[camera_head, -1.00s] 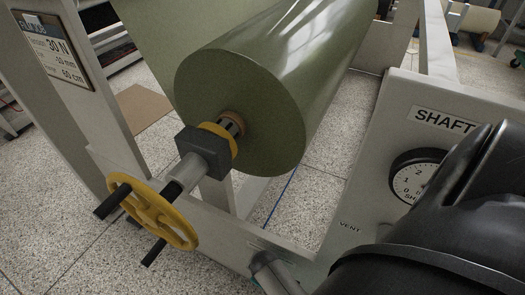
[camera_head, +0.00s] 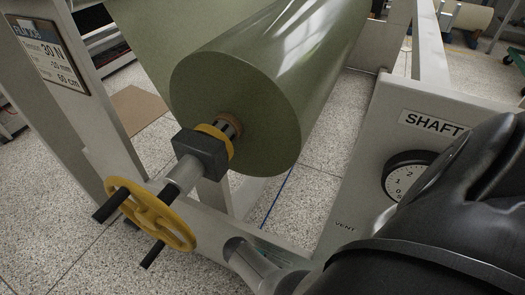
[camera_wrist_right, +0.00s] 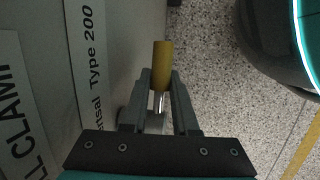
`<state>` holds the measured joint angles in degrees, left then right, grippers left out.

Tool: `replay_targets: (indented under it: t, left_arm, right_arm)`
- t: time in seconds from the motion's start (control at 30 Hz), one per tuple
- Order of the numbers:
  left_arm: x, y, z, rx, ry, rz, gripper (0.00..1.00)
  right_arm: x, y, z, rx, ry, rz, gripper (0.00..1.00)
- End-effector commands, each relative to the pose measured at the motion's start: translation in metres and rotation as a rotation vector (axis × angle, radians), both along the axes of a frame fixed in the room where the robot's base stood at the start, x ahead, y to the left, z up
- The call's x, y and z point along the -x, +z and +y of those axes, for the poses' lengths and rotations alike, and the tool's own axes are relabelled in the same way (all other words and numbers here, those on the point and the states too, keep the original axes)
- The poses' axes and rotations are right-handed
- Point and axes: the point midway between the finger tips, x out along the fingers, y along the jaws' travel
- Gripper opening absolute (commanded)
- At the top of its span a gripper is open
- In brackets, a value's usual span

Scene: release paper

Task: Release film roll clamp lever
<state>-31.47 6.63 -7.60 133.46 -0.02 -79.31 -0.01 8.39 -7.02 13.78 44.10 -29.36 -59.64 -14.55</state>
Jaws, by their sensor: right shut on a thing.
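The clamp lever shows in the right wrist view as a yellow handle (camera_wrist_right: 162,62) on a shiny metal rod, beside a grey panel with printed labels. My right gripper (camera_wrist_right: 161,76) is shut on the lever, one grey finger on each side of it. The handle's yellow end sticks out past the fingertips. In the head view my black right arm fills the lower right, and the lever cannot be made out there. The green film roll (camera_head: 236,115) sits on its shaft in the frame. My left gripper is not in view.
A yellow handwheel (camera_head: 150,213) with dark handles stands at the left front of the roll. A grey panel (camera_head: 385,130) with a "SHAFT" label and a dial (camera_head: 403,178) is at right. Speckled floor (camera_head: 60,190) lies around the frame.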

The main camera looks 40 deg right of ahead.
Motion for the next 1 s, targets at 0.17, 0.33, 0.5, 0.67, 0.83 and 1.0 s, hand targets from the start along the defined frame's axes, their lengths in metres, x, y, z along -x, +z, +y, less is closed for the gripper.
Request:
replay_targets:
  t: [0.17, 0.33, 0.5, 0.67, 0.83, 1.0]
  left_arm:
    - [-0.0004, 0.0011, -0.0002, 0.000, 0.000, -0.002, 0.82]
    - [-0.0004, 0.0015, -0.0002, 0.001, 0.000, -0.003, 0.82]
    - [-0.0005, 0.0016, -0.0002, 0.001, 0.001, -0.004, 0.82]
    - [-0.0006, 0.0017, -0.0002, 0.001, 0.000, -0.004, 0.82]
    - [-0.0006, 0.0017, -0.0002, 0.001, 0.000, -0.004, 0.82]
    - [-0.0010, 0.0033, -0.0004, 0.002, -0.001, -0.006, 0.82]
  right_arm:
    - [0.0030, -0.0004, -0.0018, 0.006, -0.002, 0.013, 0.00]
    - [0.0031, -0.0004, -0.0018, 0.006, -0.002, 0.013, 0.00]
    - [0.0028, -0.0005, -0.0016, 0.004, -0.001, 0.011, 0.39]
    - [0.0016, -0.0002, -0.0010, 0.003, -0.001, 0.009, 0.57]
    - [0.0008, 0.0000, -0.0005, 0.002, 0.000, 0.007, 0.57]
    - [0.0003, 0.0017, 0.0000, 0.002, 0.000, 0.006, 0.57]
